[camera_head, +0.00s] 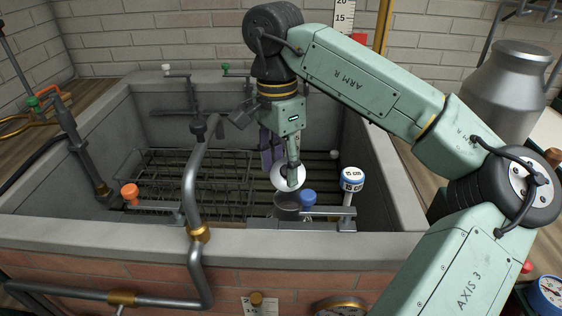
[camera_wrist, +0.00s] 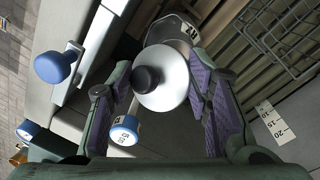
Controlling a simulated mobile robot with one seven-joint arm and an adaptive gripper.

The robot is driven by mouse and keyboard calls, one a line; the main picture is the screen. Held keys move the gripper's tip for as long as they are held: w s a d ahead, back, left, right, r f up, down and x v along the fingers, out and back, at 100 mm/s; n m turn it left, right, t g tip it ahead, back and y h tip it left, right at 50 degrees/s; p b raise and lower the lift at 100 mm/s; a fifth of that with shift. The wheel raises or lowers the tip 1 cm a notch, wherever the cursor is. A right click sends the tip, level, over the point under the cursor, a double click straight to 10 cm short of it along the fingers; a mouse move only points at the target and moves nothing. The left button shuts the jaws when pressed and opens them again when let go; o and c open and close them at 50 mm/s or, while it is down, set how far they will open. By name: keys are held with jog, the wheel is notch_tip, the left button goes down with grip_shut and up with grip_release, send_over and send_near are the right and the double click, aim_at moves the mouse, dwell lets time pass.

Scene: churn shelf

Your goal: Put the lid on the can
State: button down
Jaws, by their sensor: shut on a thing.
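A white round lid (camera_head: 284,178) with a dark knob is at my gripper (camera_head: 291,163) over the front part of the stone sink. A grey can (camera_head: 287,201) with a dark round top stands just below and in front of the lid in the head view. In the wrist view the can (camera_wrist: 178,28), with a number label, shows beyond the lid, which partly hides it. I cannot tell the height gap between them.
A blue knob (camera_head: 308,197) and a white-blue numbered knob (camera_head: 352,178) stand close right of the can. A bent grey pipe (camera_head: 190,190) rises to the left. A wire rack (camera_head: 205,170) lies in the sink. A large metal churn (camera_head: 508,88) stands at right.

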aim_at(283, 181)
jog(key=shift+w+d+f+b, duration=0.1)
jog(key=shift+w+f+b, duration=0.1)
jog(key=shift+f+b, duration=0.55)
jog(key=shift+w+d+f+b, duration=0.1)
jog(key=shift+w+f+b, duration=0.15)
jog(key=shift+f, duration=0.75)
jog(key=shift+w+f+b, duration=0.15)
jog(key=shift+f+b, duration=0.45)
jog(key=shift+f, duration=0.3)
jog(key=shift+f+b, duration=0.6)
jog(key=shift+f, duration=0.2)
jog(key=shift+f+b, duration=0.5)
jog(key=shift+f, duration=0.25)
jog(key=shift+s, duration=0.1)
jog(key=shift+f, duration=0.1)
